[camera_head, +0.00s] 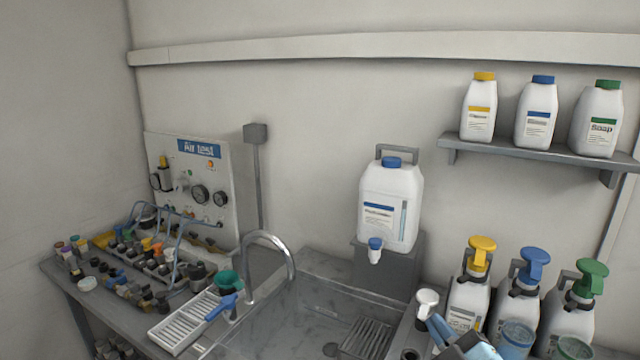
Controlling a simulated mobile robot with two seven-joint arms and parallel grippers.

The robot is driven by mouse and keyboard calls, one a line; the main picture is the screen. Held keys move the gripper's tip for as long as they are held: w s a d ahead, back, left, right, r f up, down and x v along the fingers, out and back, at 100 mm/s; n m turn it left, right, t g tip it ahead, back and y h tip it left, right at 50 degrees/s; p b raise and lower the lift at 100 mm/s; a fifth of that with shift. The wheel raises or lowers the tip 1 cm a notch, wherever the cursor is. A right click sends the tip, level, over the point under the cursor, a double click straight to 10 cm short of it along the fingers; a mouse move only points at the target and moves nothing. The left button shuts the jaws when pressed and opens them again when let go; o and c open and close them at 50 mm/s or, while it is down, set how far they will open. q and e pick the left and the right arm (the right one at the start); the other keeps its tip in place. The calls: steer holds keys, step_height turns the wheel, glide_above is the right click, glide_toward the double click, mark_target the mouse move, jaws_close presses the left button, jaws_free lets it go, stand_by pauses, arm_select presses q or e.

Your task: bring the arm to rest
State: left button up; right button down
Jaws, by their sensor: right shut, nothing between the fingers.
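My right gripper (438,328) shows at the bottom edge, right of the sink, with pale blue and grey parts. It is shut and holds nothing. Its tip is just below a white knob-like top (427,298) and left of the front of the yellow-pump bottle (468,300); I cannot tell whether it touches either. Most of the right arm is outside the picture. My left gripper is not in view.
The steel sink (300,310) has a curved tap (270,240). Pump bottles with blue (517,300) and green (570,315) tops crowd the right. A large white canister (390,205) stands behind. The left bench holds an air test panel (190,190) and many small parts.

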steer(key=s+d+f+m+g+h, duration=0.3)
steer(key=s+f+m+g+h, duration=0.15)
steer(key=f, duration=0.25)
steer(key=s+d+f+m+g+h, duration=0.3)
steer(key=s+f+m, duration=0.1)
steer(key=s+f, duration=0.15)
steer(key=s+f+m+g, duration=0.1)
steer(key=s+f+g, duration=0.2)
steer(key=s, duration=0.3)
steer(key=s+f+m+g+y, duration=0.1)
steer(key=s+f+g, duration=0.2)
steer(key=s, duration=0.3)
steer(key=s+f+m+g, duration=0.1)
steer(key=s+f+g, duration=0.15)
steer(key=s, duration=0.35)
steer(key=w+a+f+n+t+y+p, duration=0.1)
steer(key=w+a+f+t+y+p, duration=0.2)
steer(key=w+a+f+t+p, duration=0.2)
steer(key=shift+w+a+f+t, duration=0.4)
steer(key=shift+w+f+t, duration=0.75)
steer(key=shift+f, duration=0.65)
steer(key=shift+s, duration=0.2)
